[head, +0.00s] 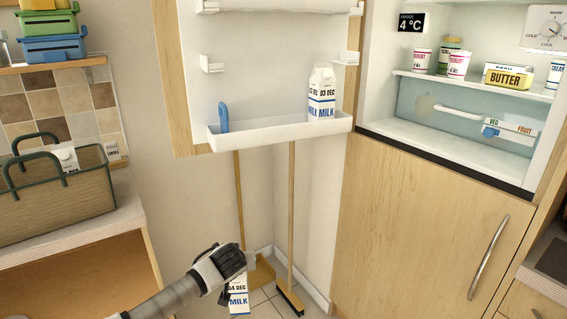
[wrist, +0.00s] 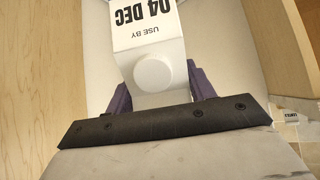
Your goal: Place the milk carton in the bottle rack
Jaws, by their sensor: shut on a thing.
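My gripper (head: 237,272) is low in the head view, shut on a white milk carton (head: 239,298) marked "04 DEC" and "MILK". The carton hangs below the fingers, above the floor. In the wrist view the carton (wrist: 150,32) with its round cap sits between the purple fingers of my gripper (wrist: 162,92). The bottle rack (head: 270,134) is the white shelf at the bottom of the open fridge door, above and to the right of my gripper. Another milk carton (head: 322,95), marked "03 DEC", stands upright at the rack's right end.
A blue item (head: 224,119) stands at the rack's left end; the middle of the rack is free. A broom (head: 290,220) leans below it. A bag (head: 60,195) sits on the counter at left. The fridge interior (head: 455,110) is open at right.

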